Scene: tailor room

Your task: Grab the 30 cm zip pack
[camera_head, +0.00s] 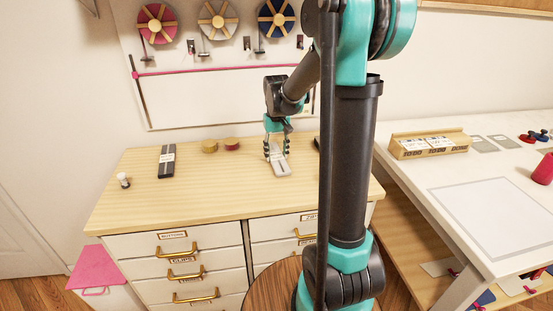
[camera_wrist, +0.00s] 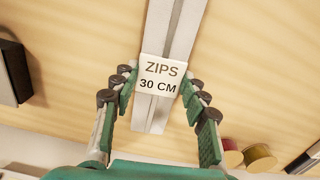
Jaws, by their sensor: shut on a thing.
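The 30 cm zip pack (camera_head: 282,171) is a light grey, flat, long pack on the wooden top of the drawer cabinet. In the wrist view the zip pack (camera_wrist: 177,30) has a white label reading "ZIPS 30 CM". My gripper (camera_head: 277,154) points down at it, and in the wrist view my gripper (camera_wrist: 162,88) has a finger on each side of the label. My gripper is shut on the pack, which appears still at the level of the top. The fingers hide little of the label.
A white spool (camera_head: 124,180) stands near the left edge. Another dark item (camera_head: 317,143) is partly hidden behind my arm. The front left top is clear.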

